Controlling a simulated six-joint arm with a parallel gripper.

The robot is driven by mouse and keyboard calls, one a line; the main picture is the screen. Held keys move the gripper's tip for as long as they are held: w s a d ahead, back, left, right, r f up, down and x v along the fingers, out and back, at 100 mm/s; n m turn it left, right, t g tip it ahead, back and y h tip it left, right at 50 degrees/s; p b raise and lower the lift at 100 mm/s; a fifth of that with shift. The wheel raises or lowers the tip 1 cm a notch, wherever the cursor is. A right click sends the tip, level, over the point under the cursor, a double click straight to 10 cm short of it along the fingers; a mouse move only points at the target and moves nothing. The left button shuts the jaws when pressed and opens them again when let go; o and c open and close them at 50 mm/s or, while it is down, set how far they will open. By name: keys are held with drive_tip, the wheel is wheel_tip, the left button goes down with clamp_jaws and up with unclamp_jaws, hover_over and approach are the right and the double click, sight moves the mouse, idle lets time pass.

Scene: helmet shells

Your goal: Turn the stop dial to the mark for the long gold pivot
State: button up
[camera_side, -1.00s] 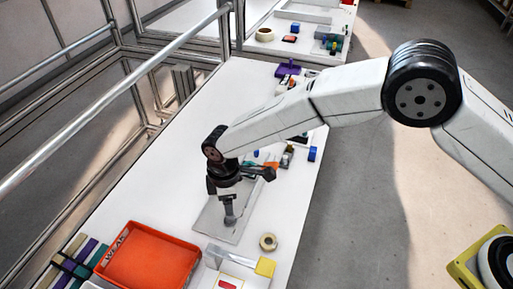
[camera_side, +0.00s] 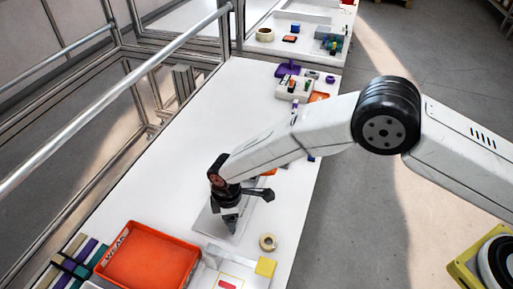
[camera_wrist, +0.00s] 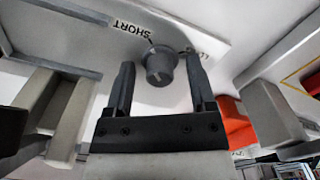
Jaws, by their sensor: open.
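The stop dial (camera_wrist: 160,66) is a dark grey round knob on a light panel, seen in the wrist view. The word SHORT (camera_wrist: 133,28) is printed upside down beside it. A second label (camera_wrist: 194,52), starting with LO, is partly covered by the right finger. My gripper (camera_wrist: 159,72) is open, with one finger on each side of the knob; I cannot tell whether either touches it. In the side view my gripper (camera_side: 231,228) points down over a grey plate (camera_side: 206,222) and hides the dial. I cannot make out a gold pivot.
An orange tray (camera_side: 150,263) lies to the left of the gripper. A tape roll (camera_side: 268,242) and a yellow block (camera_side: 265,267) are at the right. Small parts (camera_side: 293,86) stand farther back. The white table's middle is clear.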

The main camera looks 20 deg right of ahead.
clamp_jaws()
